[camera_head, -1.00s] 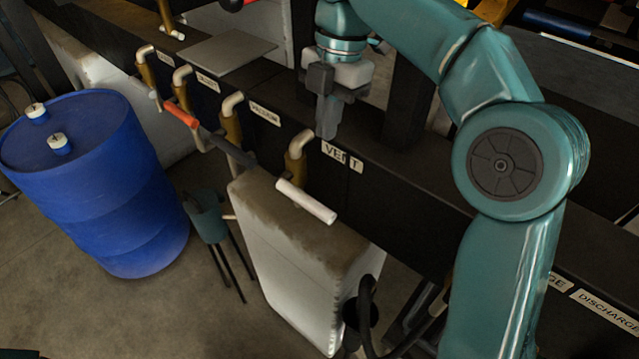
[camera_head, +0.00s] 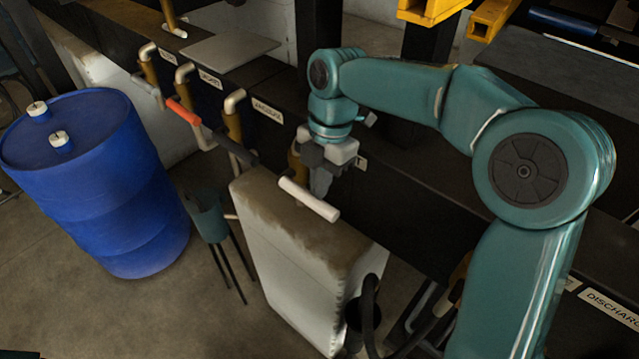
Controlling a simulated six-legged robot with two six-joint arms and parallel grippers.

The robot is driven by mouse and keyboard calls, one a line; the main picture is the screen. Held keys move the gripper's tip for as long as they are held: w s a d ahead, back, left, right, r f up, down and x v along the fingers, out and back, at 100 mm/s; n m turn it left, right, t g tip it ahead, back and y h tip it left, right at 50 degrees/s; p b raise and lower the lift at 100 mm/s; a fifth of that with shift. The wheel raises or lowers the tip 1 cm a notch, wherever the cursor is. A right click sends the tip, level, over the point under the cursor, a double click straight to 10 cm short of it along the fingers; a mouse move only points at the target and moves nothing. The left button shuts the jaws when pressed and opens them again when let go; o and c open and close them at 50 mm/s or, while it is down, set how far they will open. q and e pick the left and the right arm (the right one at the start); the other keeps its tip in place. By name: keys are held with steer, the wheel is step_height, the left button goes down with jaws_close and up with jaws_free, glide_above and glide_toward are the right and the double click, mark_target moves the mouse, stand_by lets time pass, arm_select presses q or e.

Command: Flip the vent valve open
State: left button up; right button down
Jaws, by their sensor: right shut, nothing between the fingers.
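The vent valve's white handle (camera_head: 309,199) lies slanting in front of its brass pipe (camera_head: 295,165), above the top of a pale, stained tank. The pipe is mostly hidden behind my right gripper (camera_head: 320,188). Only an edge of the vent label (camera_head: 361,162) shows beside the gripper. The right gripper points down, shut and empty, with its fingertips just behind the handle's right half in the picture. I cannot tell whether they touch it. My left gripper is not in view.
An orange handle (camera_head: 183,111) and a black handle (camera_head: 236,148) sit on neighbouring valves to the left. The pale tank (camera_head: 300,265) stands below the white handle. A blue drum (camera_head: 95,190) stands at the left. Yellow bars (camera_head: 432,10) are at the top right.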

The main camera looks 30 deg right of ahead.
steer(key=shift+a+f, duration=0.15)
steer(key=shift+f, duration=0.15)
steer(key=shift+f, duration=0.15)
steer(key=f+b, duration=0.1)
steer(key=b, duration=0.1)
steer(key=f+t+b, duration=0.1)
steer(key=b, duration=0.2)
steer(key=shift+s+f+t+y, duration=0.1)
steer(key=shift+s+t+y, duration=0.2)
steer(key=shift+s+y, duration=0.1)
steer(key=shift+s+d+f, duration=0.15)
steer(key=shift+d+f, duration=0.05)
steer(key=shift+w+r, duration=0.1)
steer(key=shift+w, duration=0.1)
steer(key=shift+s+r, duration=0.1)
steer(key=shift+r, duration=0.2)
steer(key=v, duration=0.7)
